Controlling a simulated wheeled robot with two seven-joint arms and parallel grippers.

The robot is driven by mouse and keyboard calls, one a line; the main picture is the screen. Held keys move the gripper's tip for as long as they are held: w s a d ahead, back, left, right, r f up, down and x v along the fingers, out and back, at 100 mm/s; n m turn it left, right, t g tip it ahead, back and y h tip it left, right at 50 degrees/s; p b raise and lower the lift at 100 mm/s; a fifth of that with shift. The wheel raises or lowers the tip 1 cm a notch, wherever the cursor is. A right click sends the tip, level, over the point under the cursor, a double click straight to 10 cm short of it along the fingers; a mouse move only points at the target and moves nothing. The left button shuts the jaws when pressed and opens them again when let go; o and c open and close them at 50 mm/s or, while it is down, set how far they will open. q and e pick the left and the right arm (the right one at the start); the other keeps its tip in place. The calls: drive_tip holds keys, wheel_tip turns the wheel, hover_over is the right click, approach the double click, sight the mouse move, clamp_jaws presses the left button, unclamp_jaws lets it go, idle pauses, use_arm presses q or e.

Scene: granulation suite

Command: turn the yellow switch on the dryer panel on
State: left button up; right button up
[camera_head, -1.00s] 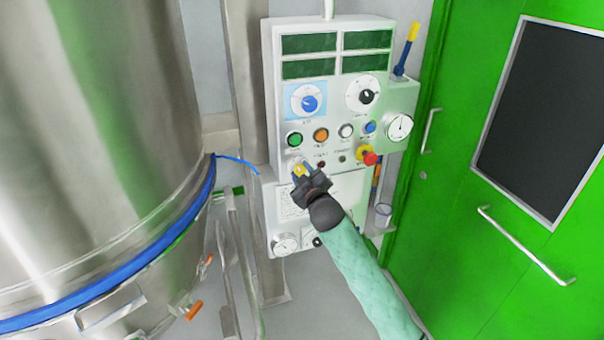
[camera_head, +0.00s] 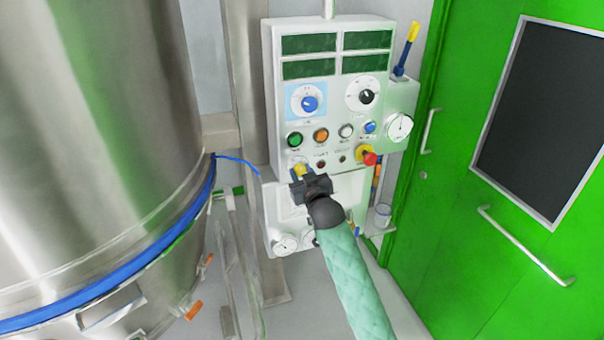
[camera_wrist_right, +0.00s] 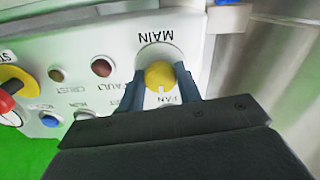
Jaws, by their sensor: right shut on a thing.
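The dryer panel (camera_head: 330,112) is a pale box on the wall in the middle of the head view. Its yellow switch (camera_head: 299,169) is a round knob at the panel's lower left, partly hidden by my gripper. In the right wrist view the yellow switch (camera_wrist_right: 159,74) sits below an upside-down MAIN label. My right gripper (camera_head: 303,179) is at the switch, and its blue fingers (camera_wrist_right: 158,88) are shut on the knob from both sides. The knob's exact setting cannot be read. My left gripper is not in view.
Close by are green, orange, white and blue buttons and a red emergency knob (camera_head: 369,158) on a yellow base. A large steel vessel (camera_head: 90,140) fills the left. A green door (camera_head: 450,235) with a handle stands at the right. A gauge (camera_head: 398,127) juts out beside the panel.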

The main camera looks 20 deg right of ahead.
drive_tip(key=m, duration=0.2)
drive_tip(key=shift+r+m, duration=0.1)
drive_tip(key=shift+m, duration=0.3)
drive_tip(key=shift+m+p, duration=0.35)
drive_tip(key=shift+m, duration=0.55)
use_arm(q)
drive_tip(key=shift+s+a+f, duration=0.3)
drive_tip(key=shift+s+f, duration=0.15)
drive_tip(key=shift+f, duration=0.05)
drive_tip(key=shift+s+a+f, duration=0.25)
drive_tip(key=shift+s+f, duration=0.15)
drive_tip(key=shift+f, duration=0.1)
use_arm(e)
drive_tip(key=shift+m, duration=0.7)
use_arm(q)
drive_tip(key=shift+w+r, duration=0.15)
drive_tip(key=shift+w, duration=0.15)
use_arm(e)
drive_tip(key=o, duration=1)
